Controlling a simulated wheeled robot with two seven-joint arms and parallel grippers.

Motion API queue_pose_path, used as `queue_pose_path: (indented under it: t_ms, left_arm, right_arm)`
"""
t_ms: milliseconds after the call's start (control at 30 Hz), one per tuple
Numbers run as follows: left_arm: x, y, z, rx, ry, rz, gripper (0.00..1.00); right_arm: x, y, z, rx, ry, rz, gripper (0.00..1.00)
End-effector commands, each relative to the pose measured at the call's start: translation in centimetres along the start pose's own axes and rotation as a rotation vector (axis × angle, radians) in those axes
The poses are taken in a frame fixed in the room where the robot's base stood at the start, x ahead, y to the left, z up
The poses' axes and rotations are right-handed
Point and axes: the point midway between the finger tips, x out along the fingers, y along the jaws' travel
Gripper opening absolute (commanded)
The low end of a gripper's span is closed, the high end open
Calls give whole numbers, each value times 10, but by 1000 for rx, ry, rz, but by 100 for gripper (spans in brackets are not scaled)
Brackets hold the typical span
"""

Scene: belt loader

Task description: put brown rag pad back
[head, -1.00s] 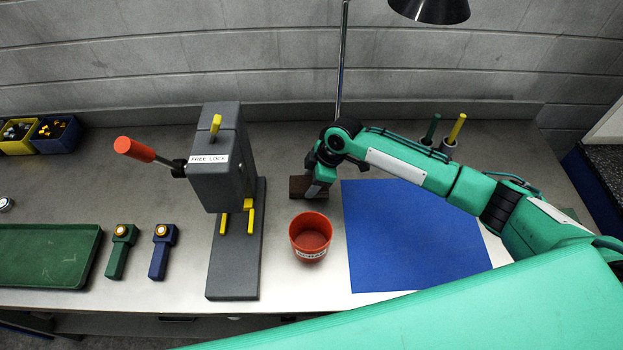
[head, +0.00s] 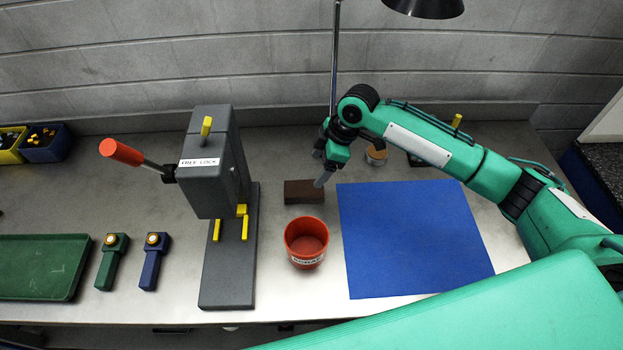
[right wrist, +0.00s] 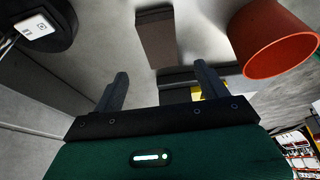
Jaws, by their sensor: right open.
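The brown rag pad (head: 304,191) lies flat on the metal bench, behind the red cup and left of the blue mat. It also shows in the right wrist view (right wrist: 155,36), beyond the fingertips and apart from them. My right gripper (head: 322,180) is just right of the pad and above the bench. In the right wrist view its two fingers (right wrist: 163,85) stand wide apart with nothing between them. My left gripper is not in view.
The red cup (head: 306,242) stands in front of the pad. A grey lever press (head: 215,165) stands to the left. The blue mat (head: 415,240) is bare. A lamp pole (head: 334,70) rises behind. Green and blue tools and a green tray (head: 40,268) lie at the left.

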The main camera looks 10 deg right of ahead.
Motion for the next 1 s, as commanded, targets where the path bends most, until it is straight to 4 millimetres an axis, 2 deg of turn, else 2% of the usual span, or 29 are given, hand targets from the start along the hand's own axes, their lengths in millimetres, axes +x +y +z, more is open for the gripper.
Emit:
queue_pose_path:
  t_ms: [100,233,767,867,1000]
  left_arm:
    - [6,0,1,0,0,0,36]
    - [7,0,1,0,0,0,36]
    - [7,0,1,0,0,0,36]
    - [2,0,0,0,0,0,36]
    - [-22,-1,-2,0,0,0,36]
  right_arm:
    - [-17,0,0,-1,0,1,76]
    - [-28,0,0,1,0,-1,76]
    - [-30,0,0,0,0,-2,76]
    - [-35,0,-2,0,0,-2,76]
    - [-57,0,-11,0,0,-1,76]
